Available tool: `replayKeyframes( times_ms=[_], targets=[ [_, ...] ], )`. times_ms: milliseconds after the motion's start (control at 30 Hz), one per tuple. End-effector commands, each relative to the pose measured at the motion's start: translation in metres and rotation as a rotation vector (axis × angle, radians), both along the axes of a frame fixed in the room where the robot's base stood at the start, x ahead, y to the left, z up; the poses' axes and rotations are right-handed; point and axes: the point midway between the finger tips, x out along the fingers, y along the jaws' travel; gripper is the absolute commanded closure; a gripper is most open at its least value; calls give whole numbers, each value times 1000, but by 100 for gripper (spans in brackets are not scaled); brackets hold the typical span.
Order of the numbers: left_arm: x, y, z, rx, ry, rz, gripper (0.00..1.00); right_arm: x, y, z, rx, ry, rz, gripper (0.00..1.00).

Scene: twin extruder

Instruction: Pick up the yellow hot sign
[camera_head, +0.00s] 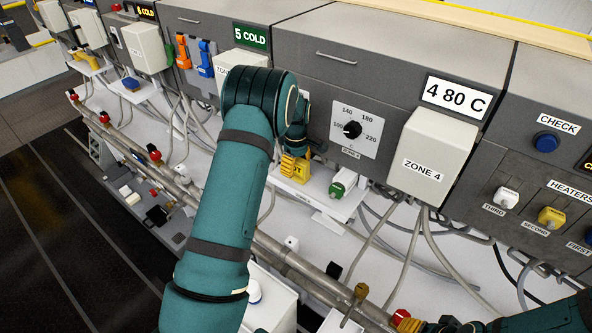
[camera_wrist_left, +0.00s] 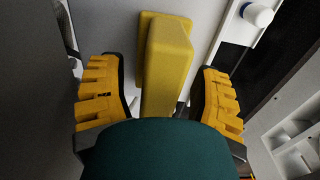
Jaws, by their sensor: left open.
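A yellow block-like piece (camera_wrist_left: 168,60) stands between the fingers of my left gripper (camera_wrist_left: 158,72) in the left wrist view. No lettering shows on its visible faces, so I cannot tell for sure that it is the hot sign. The two orange-yellow fingers are spread, with a gap on each side of the piece. In the head view my left gripper (camera_head: 294,168) is low at the machine's front, over a white ledge, and my wrist covers much of that spot. My right gripper (camera_head: 448,325) is only partly in view at the bottom edge; its jaws are unclear.
A dial panel (camera_head: 354,130) and the ZONE 4 box (camera_head: 432,155) are right of my left gripper. A green-and-white connector (camera_head: 342,183) is close by on the ledge. Cables and a long metal barrel (camera_head: 300,264) run below. A green 5 COLD sign (camera_head: 251,36) is above.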

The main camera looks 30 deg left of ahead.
Motion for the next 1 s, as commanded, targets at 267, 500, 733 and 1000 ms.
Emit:
replayKeyframes(
  times_ms=[267, 500, 733, 1000],
  targets=[
    [0, 0, -1, 0, -1, 0, 41, 0, 0, 0, 0, 0, 0, 53],
    [0, 0, -1, 0, -1, 0, 100, 0, 0, 0, 0, 0, 0, 53],
    [0, 0, -1, 0, 0, 0, 100, 0, 0, 0, 0, 0, 0, 53],
    [0, -1, 3, 0, 0, -1, 100, 0, 0, -1, 0, 0, 0, 53]
  ],
)
